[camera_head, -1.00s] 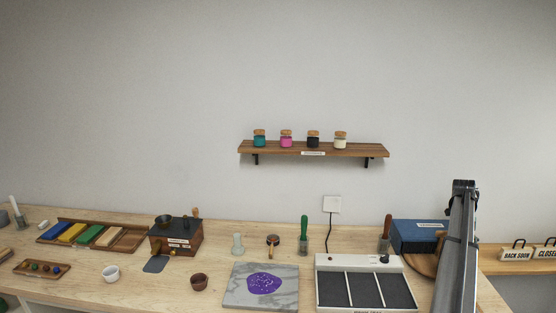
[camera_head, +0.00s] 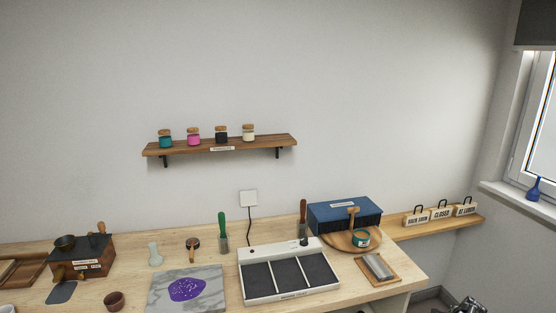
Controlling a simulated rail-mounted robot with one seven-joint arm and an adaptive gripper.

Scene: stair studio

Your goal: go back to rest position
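A small dark and silver mechanical part (camera_head: 468,306) pokes up at the bottom edge, right of the bench. It looks like the end of my arm, with my gripper, but most of it is cut off by the frame. I cannot make out its fingers or whether it holds anything. It is apart from the bench, over the floor side.
The wooden bench (camera_head: 400,295) holds a three-section white tray (camera_head: 243,290), a marble slab (camera_head: 215,300) with purple powder, a blue box (camera_head: 345,215) and a round wooden board (camera_head: 335,240). A wall shelf (camera_head: 220,147) carries jars. Small signs stand on a ledge (camera_head: 440,228).

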